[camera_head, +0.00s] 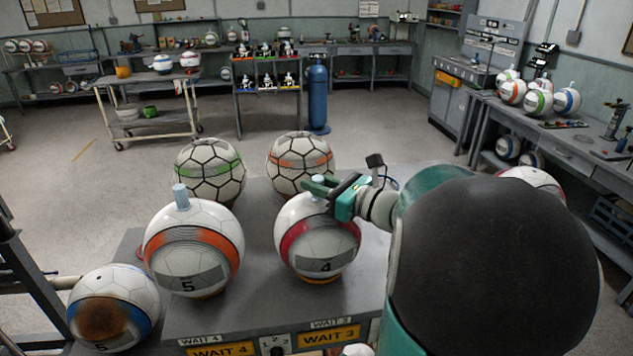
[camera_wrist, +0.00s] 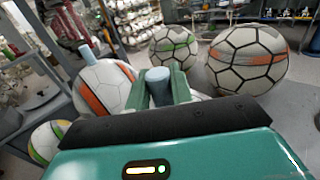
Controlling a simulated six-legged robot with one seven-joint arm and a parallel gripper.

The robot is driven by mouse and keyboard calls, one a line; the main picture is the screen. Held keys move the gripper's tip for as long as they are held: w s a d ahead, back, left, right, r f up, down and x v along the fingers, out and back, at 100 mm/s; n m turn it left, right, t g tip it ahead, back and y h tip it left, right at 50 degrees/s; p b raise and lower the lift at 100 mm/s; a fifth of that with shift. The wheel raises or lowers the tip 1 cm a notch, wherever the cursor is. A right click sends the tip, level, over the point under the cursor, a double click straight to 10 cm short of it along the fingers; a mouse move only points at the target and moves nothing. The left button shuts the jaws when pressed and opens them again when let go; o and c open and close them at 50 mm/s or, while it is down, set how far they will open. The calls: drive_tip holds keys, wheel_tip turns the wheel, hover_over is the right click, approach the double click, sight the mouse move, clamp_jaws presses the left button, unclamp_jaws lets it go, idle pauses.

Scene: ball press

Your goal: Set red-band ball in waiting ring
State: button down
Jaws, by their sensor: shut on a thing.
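The red-band ball (camera_head: 318,243), white with a red band and a dark "4" patch, is at the right front of the grey bench (camera_head: 225,315), behind the WAIT 3 label (camera_head: 329,336). An orange ring edge (camera_head: 321,281) shows under it; I cannot tell whether the ball rests fully on it. My gripper (camera_head: 318,187) is above the ball with its fingers shut on the pale blue peg on its top. In the wrist view the peg (camera_wrist: 158,84) sits between both green fingers; the ball below is mostly hidden by my gripper.
An orange-band ball (camera_head: 193,250) marked 5 stands close on the left, behind the WAIT 4 label. Green-band (camera_head: 210,170) and orange-band (camera_head: 300,163) black-seamed balls stand behind. A blue-band ball (camera_head: 112,307) is at far left.

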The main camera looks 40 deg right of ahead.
drive_tip(key=shift+s+r, duration=0.15)
drive_tip(key=shift+s, duration=0.05)
drive_tip(key=shift+w+f, duration=0.15)
drive_tip(key=shift+f, duration=0.25)
drive_tip(key=c, duration=1.2)
unclamp_jaws()
drive_tip(key=shift+c, duration=0.2)
drive_tip(key=shift+r, duration=0.25)
drive_tip(key=v, duration=1.2)
